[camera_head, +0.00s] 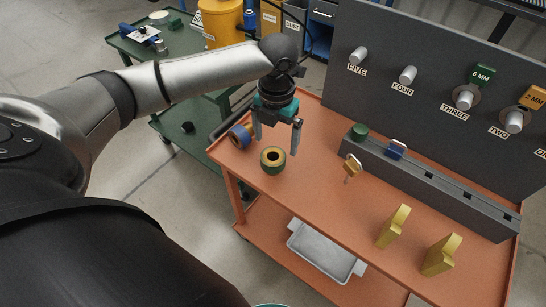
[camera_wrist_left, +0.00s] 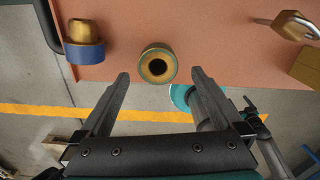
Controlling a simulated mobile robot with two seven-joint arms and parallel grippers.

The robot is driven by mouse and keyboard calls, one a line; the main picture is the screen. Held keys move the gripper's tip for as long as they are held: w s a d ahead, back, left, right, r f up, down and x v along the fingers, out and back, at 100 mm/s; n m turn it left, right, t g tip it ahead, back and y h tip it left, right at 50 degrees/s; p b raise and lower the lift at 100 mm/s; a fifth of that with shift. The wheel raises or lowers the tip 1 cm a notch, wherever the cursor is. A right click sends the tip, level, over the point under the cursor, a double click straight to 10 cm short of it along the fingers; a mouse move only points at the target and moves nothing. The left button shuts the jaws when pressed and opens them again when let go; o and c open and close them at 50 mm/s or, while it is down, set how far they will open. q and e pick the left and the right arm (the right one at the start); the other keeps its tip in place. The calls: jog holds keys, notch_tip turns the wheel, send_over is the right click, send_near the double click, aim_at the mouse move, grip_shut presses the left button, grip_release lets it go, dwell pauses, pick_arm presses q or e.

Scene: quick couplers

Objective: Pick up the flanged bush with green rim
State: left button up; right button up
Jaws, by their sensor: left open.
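The flanged bush with green rim (camera_head: 272,160) stands on the orange table top near its left end, brass-coloured on top with a dark hole. In the left wrist view the bush (camera_wrist_left: 157,64) is just beyond and between my fingertips, its hole facing the camera. My left gripper (camera_head: 276,145) is open and empty, pointing down over the bush, one finger to each side in the picture. In the left wrist view the open gripper (camera_wrist_left: 160,74) shows no contact with the bush. My right gripper is not in view.
A blue-rimmed brass piece (camera_head: 240,136) lies close left of the bush; it also shows in the left wrist view (camera_wrist_left: 84,51). A padlock (camera_head: 351,169), a grey slotted rail (camera_head: 430,179) and two yellow blocks (camera_head: 393,226) are to the right. A pegboard (camera_head: 430,60) stands behind.

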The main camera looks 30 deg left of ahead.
aim_at(273, 158)
pick_arm(q)
jog(key=f, duration=0.2)
jog(key=f+b, duration=0.1)
jog(key=f, duration=0.2)
jog(key=f+b, duration=0.1)
jog(key=f, duration=0.1)
jog(key=shift+s+a+f, duration=0.15)
jog(key=shift+s+f, duration=0.1)
jog(key=shift+f, duration=0.1)
jog(key=shift+r, duration=0.1)
jog(key=c, duration=1.5)
